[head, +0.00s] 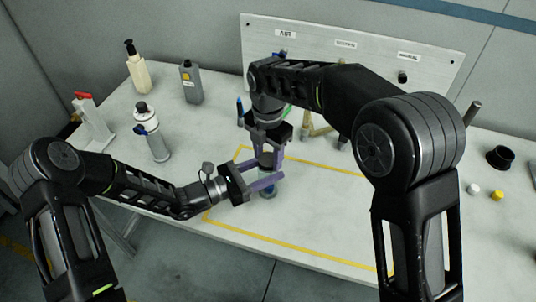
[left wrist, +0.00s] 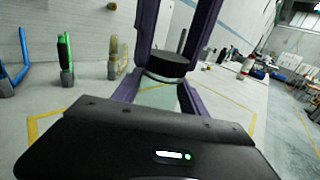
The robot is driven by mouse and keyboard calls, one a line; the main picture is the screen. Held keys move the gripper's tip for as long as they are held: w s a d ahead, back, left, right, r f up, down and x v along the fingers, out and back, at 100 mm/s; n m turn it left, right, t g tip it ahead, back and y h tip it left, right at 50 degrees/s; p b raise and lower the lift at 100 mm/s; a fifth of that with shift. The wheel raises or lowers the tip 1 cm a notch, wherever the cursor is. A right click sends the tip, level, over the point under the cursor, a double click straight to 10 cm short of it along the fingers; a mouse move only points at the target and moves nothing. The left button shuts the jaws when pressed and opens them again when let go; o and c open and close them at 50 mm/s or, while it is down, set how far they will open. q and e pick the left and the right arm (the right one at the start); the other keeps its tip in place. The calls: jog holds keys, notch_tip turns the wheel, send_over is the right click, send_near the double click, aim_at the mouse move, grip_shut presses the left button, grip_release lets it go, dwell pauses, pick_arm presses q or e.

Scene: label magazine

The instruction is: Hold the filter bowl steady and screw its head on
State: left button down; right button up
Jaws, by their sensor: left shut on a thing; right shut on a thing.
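The clear filter bowl (left wrist: 157,96) stands upright on the table inside the yellow outline; its lower end shows in the head view (head: 268,191). My left gripper (head: 268,183) comes in low from the left, its purple fingers shut around the bowl. The black filter head (left wrist: 168,64) sits directly above the bowl, looking level and in line with it. My right gripper (head: 266,157) points straight down, its purple fingers shut on the head from both sides. Whether the threads are engaged is hidden.
A yellow tape outline (head: 225,222) marks the work area. Bottles (head: 138,72) (head: 190,83) (head: 154,140) and a red-topped stand (head: 92,118) are at the left. A labelled board (head: 350,48) stands behind. A black cup (head: 500,157), white cap (head: 473,188) and yellow cap (head: 497,195) lie right.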

grip_shut()
jog(key=m, duration=1.7)
jog(key=shift+m, duration=0.3)
jog(key=m, duration=1)
jog(key=shift+m, duration=0.3)
jog(key=m, duration=0.9)
jog(key=shift+f, duration=0.1)
jog(key=o, duration=1.3)
grip_release()
